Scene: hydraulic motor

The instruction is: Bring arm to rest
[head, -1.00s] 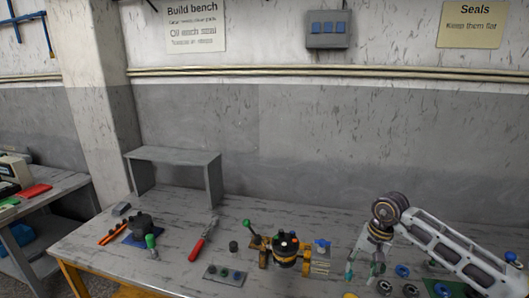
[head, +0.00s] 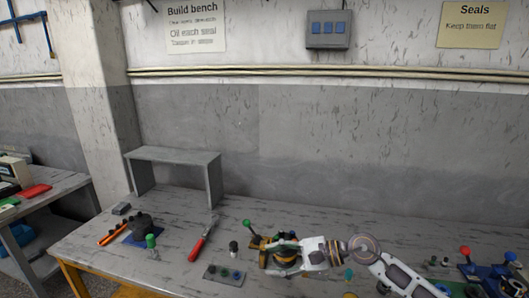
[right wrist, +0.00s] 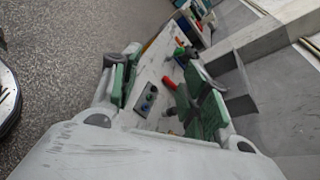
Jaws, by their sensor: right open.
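My right arm reaches in from the right in the head view. My right gripper (head: 265,257) points left above the front of the bench (head: 180,225) and covers much of the hydraulic motor (head: 283,237). In the right wrist view the green-padded jaws (right wrist: 162,95) stand apart with nothing between them. A small tray (right wrist: 146,99) with dark round parts shows beyond the gap, and it also lies left of the gripper in the head view (head: 224,274). I cannot tell if the gripper touches the motor. My left gripper is not in view.
A red-handled tool (head: 201,243) and a dark part (head: 141,227) on a blue mat lie on the left of the bench. A grey shelf (head: 172,156) stands behind them. A blue fixture with a red knob (head: 465,251) is at the right. The back middle is clear.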

